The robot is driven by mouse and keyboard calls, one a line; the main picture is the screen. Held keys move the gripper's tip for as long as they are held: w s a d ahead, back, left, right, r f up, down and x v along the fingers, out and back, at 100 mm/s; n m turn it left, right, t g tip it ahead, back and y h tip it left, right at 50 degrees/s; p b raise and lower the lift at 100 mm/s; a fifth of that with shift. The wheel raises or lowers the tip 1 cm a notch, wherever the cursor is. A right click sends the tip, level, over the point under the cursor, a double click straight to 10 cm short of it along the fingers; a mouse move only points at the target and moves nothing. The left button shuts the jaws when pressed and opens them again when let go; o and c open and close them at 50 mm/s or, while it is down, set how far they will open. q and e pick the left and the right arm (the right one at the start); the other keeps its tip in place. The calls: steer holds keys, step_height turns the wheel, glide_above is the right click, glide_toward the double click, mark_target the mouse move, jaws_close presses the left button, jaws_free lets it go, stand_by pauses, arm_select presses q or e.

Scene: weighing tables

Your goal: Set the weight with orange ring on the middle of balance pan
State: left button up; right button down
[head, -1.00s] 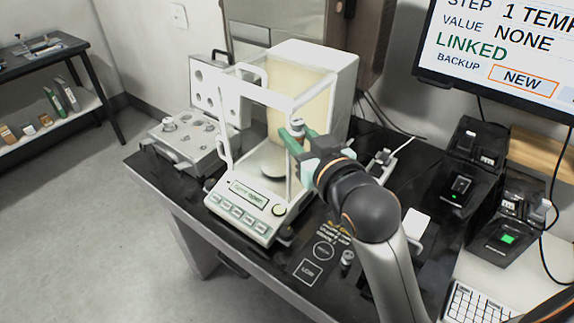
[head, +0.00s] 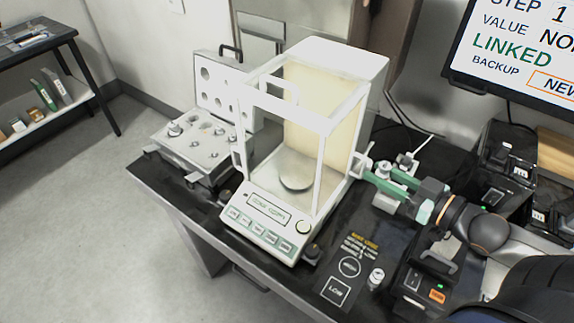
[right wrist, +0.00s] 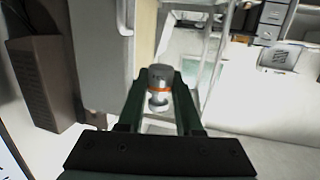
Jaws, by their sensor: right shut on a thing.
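The weight with orange ring (right wrist: 160,88) is a shiny metal cylinder with an orange band. My right gripper (right wrist: 158,92) is shut on it, one dark green finger on each side. In the head view my right gripper (head: 376,173) is just outside the right side of the balance (head: 268,212), at about mid-chamber height. The weight is hard to make out there. The balance pan (head: 296,184) is a round metal disc inside the white-framed chamber, and it looks empty. My left gripper is not in view.
An open case (head: 190,150) with several metal weights stands left of the balance. A small weight (head: 376,278) stands by the marked mat (head: 345,280) at the front. Black devices (head: 485,190) and a screen (head: 520,50) are at the right. The chamber's frame posts surround the pan.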

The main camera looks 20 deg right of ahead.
steer(key=shift+r, duration=0.15)
steer(key=shift+w+a, duration=0.1)
steer(key=shift+w, duration=0.05)
steer(key=w+a+b, duration=0.3)
steer(key=w+a, duration=0.2)
steer(key=w, duration=0.3)
steer(key=w+a+b, duration=0.2)
steer(key=w+a, duration=0.3)
steer(key=w, duration=0.4)
steer(key=f, duration=0.3)
steer(key=f+b, duration=0.1)
steer(key=f, duration=0.2)
steer(key=shift+s+d+f, duration=0.1)
steer(key=shift+s+f, duration=0.1)
steer(key=shift+f, duration=0.1)
step_height(320, 180, down, 4)
steer(key=shift+f, duration=0.1)
steer(key=shift+w+f, duration=0.15)
steer(key=shift+f, duration=0.05)
